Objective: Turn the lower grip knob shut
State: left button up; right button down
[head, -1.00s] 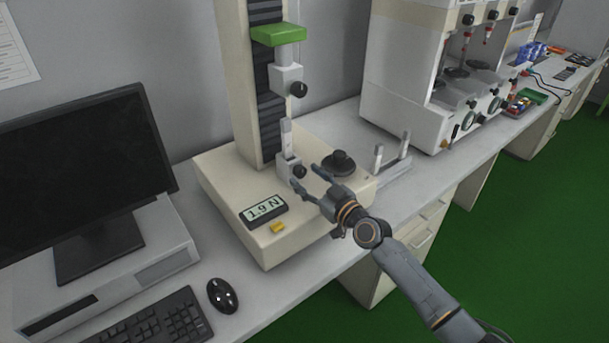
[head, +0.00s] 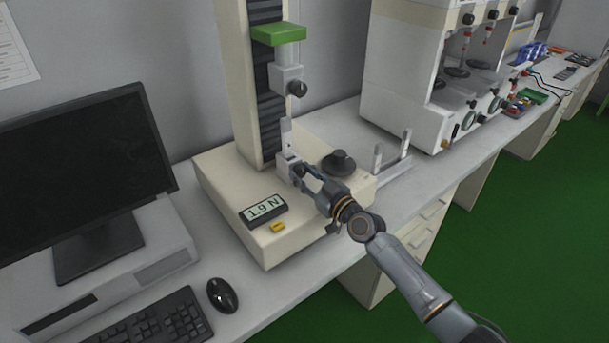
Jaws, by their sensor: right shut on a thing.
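The test stand (head: 215,183) has a beige base and a tall column. Its lower grip (head: 284,167) is a grey-white block on the base, with a light jaw piece standing up from it. The lower grip's dark knob is on its right side, hidden behind my fingers. My right gripper (head: 300,173) is at that side, its fingers shut on the lower grip knob. The upper grip (head: 286,77) hangs above, under a green crosshead (head: 279,34), with its own black knob (head: 297,88). My left gripper is not in view.
A display (head: 263,211) reading 1.9 N and a yellow button (head: 278,227) are on the base front. A black round part (head: 339,162) sits behind my gripper. A monitor (head: 85,180), keyboard (head: 150,325) and mouse (head: 222,295) are at left. A white machine (head: 405,80) stands at right.

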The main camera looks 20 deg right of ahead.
jog(key=shift+m, duration=0.3)
jog(key=m, duration=0.4)
jog(key=shift+m+b, duration=0.4)
jog(key=m, duration=1.2)
jog(key=shift+m+p, duration=0.3)
jog(key=shift+m, duration=0.1)
jog(key=m+p, duration=0.1)
jog(key=m, duration=0.4)
jog(key=shift+m, duration=0.4)
jog(key=c, duration=1)
grip_release()
